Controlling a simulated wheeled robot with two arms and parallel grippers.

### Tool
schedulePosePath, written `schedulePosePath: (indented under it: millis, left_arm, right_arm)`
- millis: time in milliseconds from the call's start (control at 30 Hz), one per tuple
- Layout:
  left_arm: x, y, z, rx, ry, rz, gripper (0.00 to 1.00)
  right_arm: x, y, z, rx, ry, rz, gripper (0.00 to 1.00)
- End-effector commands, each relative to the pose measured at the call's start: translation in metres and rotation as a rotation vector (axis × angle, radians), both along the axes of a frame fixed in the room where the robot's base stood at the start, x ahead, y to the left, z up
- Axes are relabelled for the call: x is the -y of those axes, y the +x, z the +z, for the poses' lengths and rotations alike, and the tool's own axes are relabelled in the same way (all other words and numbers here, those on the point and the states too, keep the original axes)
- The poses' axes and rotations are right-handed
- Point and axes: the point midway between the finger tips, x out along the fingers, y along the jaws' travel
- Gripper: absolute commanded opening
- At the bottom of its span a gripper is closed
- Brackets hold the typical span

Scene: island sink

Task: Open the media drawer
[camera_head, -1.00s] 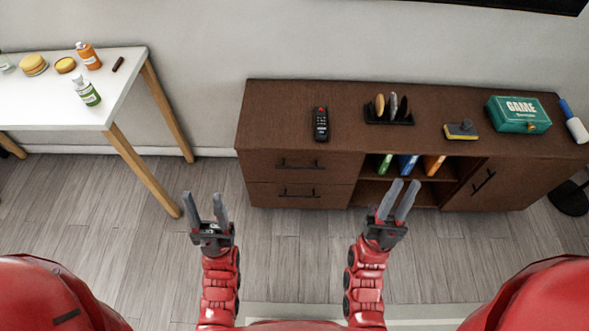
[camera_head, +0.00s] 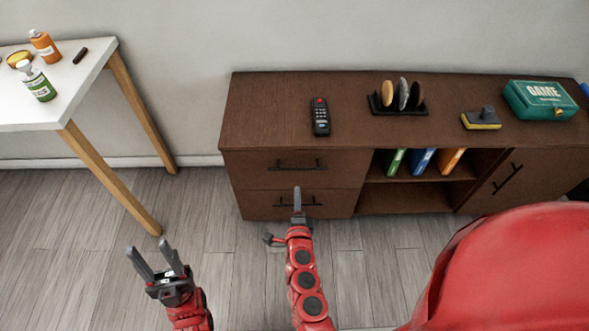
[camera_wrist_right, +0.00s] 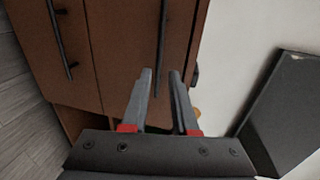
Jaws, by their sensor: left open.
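The brown media cabinet has two stacked drawers at its left, the upper drawer (camera_head: 258,169) and the lower drawer (camera_head: 254,205), both closed. The upper drawer has a black bar handle (camera_head: 297,167); the lower handle (camera_head: 297,204) is partly covered by my right gripper (camera_head: 297,194). In the right wrist view, the open right gripper (camera_wrist_right: 161,72) has nothing clamped. The upper handle (camera_wrist_right: 163,35) lines up with the gap between its fingers, which appear short of it. The lower handle (camera_wrist_right: 60,40) is to the left there. My left gripper (camera_head: 149,247) is open and empty over the floor.
On the cabinet top are a remote (camera_head: 320,117), a rack with discs (camera_head: 398,104), a sponge-like block (camera_head: 481,119) and a green game box (camera_head: 540,101). Open shelves hold colored books (camera_head: 422,161). A white table (camera_head: 80,72) stands left. Floor before the cabinet is clear.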

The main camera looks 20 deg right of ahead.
Motion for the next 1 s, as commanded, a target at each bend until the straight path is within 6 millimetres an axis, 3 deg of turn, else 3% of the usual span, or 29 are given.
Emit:
schedulePosePath:
  millis: [300, 500, 700, 1000]
  left_arm:
    - [0.0, 0.0, -0.009, 0.0, 0.0, 0.0, 0.5]
    - [0.0, 0.0, -0.018, 0.0, 0.0, 0.0, 0.5]
    - [0.0, 0.0, -0.021, 0.0, 0.0, 0.0, 0.5]
    - [0.0, 0.0, -0.021, 0.0, 0.0, 0.0, 0.5]
  right_arm:
    - [0.022, 0.069, -0.015, 0.001, -0.004, -0.004, 0.27]
    - [0.03, 0.1, -0.024, -0.001, -0.003, -0.002, 0.27]
    - [0.035, 0.116, -0.024, 0.001, -0.002, -0.004, 0.27]
    - [0.036, 0.117, -0.024, -0.001, -0.003, -0.005, 0.27]
